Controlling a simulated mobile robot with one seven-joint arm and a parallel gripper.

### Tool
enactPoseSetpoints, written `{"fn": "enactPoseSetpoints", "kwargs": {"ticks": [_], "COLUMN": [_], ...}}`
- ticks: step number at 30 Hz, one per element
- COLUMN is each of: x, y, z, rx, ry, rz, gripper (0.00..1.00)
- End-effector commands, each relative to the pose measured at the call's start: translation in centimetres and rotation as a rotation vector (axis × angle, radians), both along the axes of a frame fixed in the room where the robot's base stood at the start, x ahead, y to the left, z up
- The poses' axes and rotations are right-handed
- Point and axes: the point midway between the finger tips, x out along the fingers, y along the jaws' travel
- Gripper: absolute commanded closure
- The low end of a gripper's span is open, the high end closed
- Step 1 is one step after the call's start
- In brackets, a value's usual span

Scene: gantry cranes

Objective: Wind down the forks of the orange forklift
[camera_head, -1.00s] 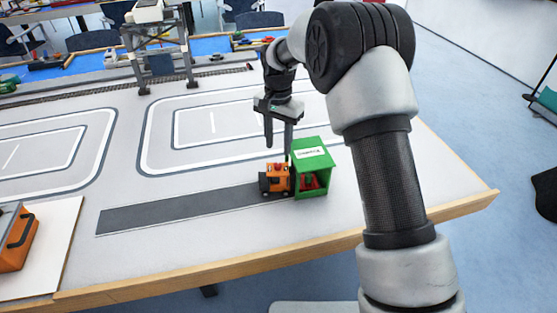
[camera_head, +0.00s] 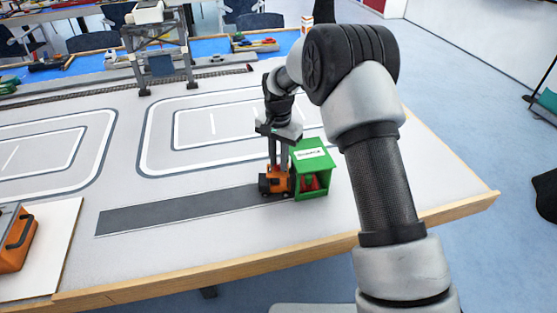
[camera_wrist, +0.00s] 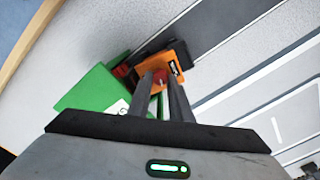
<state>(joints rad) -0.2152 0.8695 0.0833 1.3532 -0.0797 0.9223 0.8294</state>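The orange forklift (camera_head: 273,187) stands at the right end of the dark strip, against the green box (camera_head: 314,187). In the wrist view the forklift (camera_wrist: 181,52) has a small red part (camera_wrist: 159,77) on top. My gripper (camera_head: 277,170) points straight down over the forklift. Its fingertips (camera_wrist: 160,78) stand a little apart, one on each side of the red part. I cannot tell whether they press on it. The green box has an open front with something red (camera_head: 312,183) inside. The forks are hidden from both views.
The dark strip (camera_head: 180,210) left of the forklift is bare. A white board with an orange case (camera_head: 18,240) lies at the left. A grey gantry crane (camera_head: 160,60) stands at the back. The table's wooden edge (camera_head: 250,263) runs along the front.

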Motion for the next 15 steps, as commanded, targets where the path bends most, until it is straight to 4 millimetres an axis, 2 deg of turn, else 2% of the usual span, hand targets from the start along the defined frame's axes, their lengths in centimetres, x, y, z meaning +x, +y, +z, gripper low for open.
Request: {"fn": "enactPoseSetpoints", "kwargs": {"ticks": [8,15], "x": [0.02,0.05], "y": [0.01,0.04], "z": [0.04,0.04], "rx": [0.0,0.0], "ry": [0.0,-0.001], "rz": [0.022,0.133], "gripper": [1.0,1.0]}}
